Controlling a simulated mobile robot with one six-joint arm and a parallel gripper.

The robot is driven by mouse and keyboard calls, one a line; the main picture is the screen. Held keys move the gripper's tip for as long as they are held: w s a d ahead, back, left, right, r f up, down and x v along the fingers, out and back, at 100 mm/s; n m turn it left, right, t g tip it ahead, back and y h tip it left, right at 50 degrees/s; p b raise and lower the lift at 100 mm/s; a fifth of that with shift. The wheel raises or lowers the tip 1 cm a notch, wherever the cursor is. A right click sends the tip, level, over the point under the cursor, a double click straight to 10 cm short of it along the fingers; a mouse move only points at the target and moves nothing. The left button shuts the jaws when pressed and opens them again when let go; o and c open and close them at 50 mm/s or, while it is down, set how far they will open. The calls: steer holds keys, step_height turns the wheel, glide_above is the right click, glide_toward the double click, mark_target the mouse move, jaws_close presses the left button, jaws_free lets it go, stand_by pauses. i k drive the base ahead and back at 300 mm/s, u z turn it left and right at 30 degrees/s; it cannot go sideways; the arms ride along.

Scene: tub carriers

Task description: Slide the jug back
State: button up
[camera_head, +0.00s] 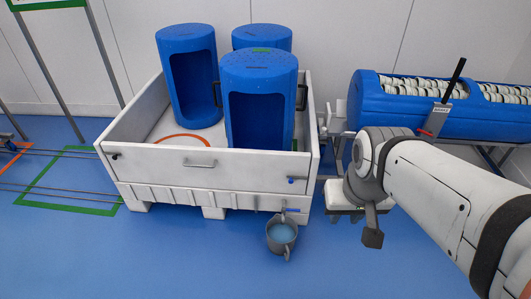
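A grey jug (274,245) with blue liquid in it stands upright on the blue floor, in front of the white tub's lower right front. Its handle seems to face me. A small tap (284,211) sticks out from the tub just behind and above the jug. My gripper (372,240) hangs from the end of my arm to the right of the jug, clearly apart from it. Only a dark grey end piece shows, so its fingers and their opening cannot be made out.
The white tub (150,168) holds several blue open-fronted cylinders (187,40) and an orange ring (183,135). A blue drum-shaped machine (380,110) with a black lever (455,78) stands at right. Rails (60,191) and a green floor outline lie left. Floor in front is clear.

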mark_target(281, 238)
steer(key=i, duration=1.3)
steer(key=z, duration=0.05)
